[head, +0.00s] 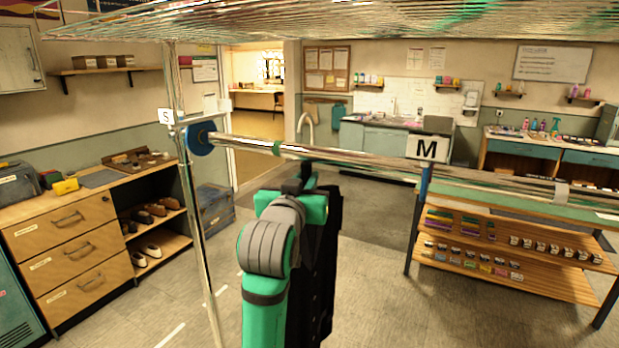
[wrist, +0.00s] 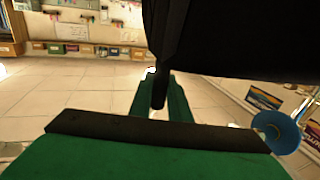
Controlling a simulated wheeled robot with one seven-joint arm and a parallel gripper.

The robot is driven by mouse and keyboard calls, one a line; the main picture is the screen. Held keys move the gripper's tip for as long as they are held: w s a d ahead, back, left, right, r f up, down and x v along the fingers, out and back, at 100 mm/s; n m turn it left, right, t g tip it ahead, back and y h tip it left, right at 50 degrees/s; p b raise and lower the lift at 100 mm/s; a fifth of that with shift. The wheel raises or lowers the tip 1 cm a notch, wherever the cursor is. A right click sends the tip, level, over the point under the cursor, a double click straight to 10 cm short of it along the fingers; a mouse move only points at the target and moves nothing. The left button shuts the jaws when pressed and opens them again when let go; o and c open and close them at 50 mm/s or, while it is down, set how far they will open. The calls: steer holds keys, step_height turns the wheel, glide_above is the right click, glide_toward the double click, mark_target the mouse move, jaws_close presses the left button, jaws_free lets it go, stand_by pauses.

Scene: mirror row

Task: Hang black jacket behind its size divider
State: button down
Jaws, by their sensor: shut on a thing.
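The black jacket (head: 326,265) hangs upright just below the rail (head: 345,158), between the size dividers. It also fills the upper right of the wrist view (wrist: 235,40). My gripper (head: 306,180) is shut on the jacket's dark upper part, seen between the green fingers in the wrist view (wrist: 160,88). My green arm hides part of the jacket. The S divider (head: 200,138) is a blue disc at the rail's left end. The M divider (head: 425,183) is blue with a white label, to the right of the jacket. I cannot tell whether a hook rests on the rail.
A wire shelf (head: 330,22) spans above the rail. A metal upright (head: 195,220) stands at the left. A wooden drawer unit (head: 75,250) is farther left, and a low shelf rack (head: 510,265) is at right. Open floor (head: 380,215) lies behind the rail.

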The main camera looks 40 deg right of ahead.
steer(key=shift+s+a, duration=0.35)
steer(key=shift+a, duration=0.5)
steer(key=shift+s+a, duration=0.35)
steer(key=shift+a, duration=0.55)
steer(key=shift+s+a, duration=0.35)
steer(key=shift+a, duration=0.5)
steer(key=shift+f, duration=1.7)
steer(key=c, duration=1.6)
jaws_free()
steer(key=shift+w, duration=0.1)
steer(key=shift+o, duration=0.4)
steer(key=shift+f, duration=0.1)
steer(key=o, duration=0.5)
steer(key=shift+o, duration=0.2)
